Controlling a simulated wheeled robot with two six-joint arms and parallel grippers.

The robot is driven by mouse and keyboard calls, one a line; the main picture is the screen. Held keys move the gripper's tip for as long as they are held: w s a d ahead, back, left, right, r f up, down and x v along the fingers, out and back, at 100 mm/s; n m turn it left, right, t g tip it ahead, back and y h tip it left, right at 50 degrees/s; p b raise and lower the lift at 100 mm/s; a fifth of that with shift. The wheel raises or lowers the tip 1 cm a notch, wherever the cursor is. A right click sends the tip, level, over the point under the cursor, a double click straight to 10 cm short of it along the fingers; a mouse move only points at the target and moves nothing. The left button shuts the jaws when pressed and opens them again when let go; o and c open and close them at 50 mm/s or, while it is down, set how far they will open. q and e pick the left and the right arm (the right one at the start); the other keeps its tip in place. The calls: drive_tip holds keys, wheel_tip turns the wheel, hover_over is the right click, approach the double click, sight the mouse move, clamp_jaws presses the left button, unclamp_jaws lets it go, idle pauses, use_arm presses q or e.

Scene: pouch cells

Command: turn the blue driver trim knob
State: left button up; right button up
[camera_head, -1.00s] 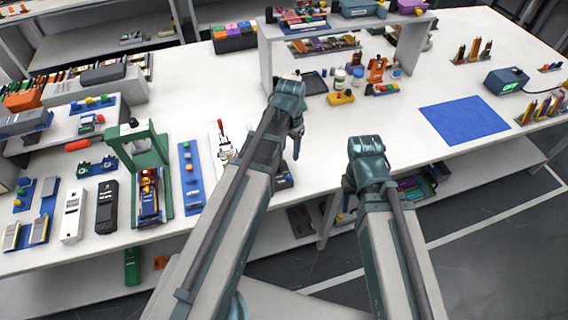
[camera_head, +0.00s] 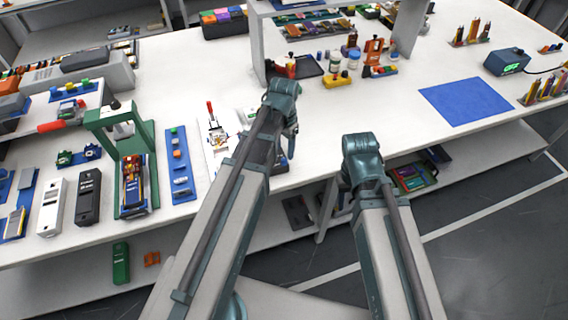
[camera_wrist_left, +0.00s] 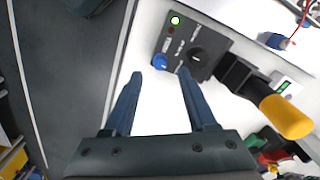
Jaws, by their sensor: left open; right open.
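In the left wrist view, a blue knob (camera_wrist_left: 160,62) sits on the lower left corner of a dark control box (camera_wrist_left: 209,62). The box also has a larger black knob (camera_wrist_left: 196,54) and a lit green lamp (camera_wrist_left: 175,20). My left gripper (camera_wrist_left: 160,74) is open, with its two fingertips on either side of and just short of the blue knob. Nothing is between the fingers. In the head view my left gripper (camera_head: 292,131) is over the bench front edge, and the control box is mostly hidden by my arm. My right gripper (camera_head: 347,184) is in front of the bench, its fingers mostly hidden.
A black tool with a yellow end (camera_wrist_left: 285,116) lies right beside the box. A green press (camera_head: 118,135) and a blue strip with buttons (camera_head: 179,165) stand left on the bench. A blue mat (camera_head: 466,102) lies on the right. The bench front edge is close to my left gripper.

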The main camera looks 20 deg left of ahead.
sight(284, 159)
use_arm(q)
wheel_tip(284, 159, down, 5)
drive_tip(key=b, duration=0.3)
drive_tip(key=shift+r+b, duration=0.1)
drive_tip(key=shift+b, duration=0.3)
clamp_jaws()
